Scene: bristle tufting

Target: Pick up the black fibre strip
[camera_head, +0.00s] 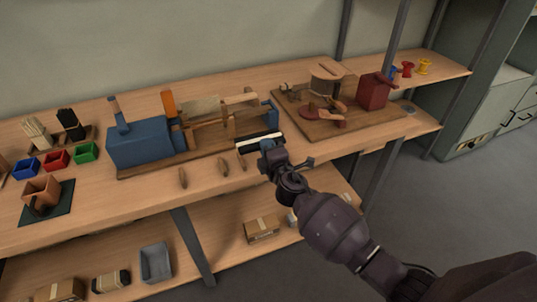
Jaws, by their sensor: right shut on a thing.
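A black fibre strip (246,149) lies against a white strip (250,142) at the front right of the wooden machine board, near the table's front edge. My right gripper (267,147) reaches in from the lower right and is shut on the black strip near its right part. The fingers and wrist hide part of the strip, and I cannot tell whether it is clear of the surface. My left gripper is not in view.
A blue machine (140,143) stands left of the strips. A board (375,128) with a red block (374,92) stands to the right. Coloured bins (57,160) and a black bristle bundle (70,122) stand at the left.

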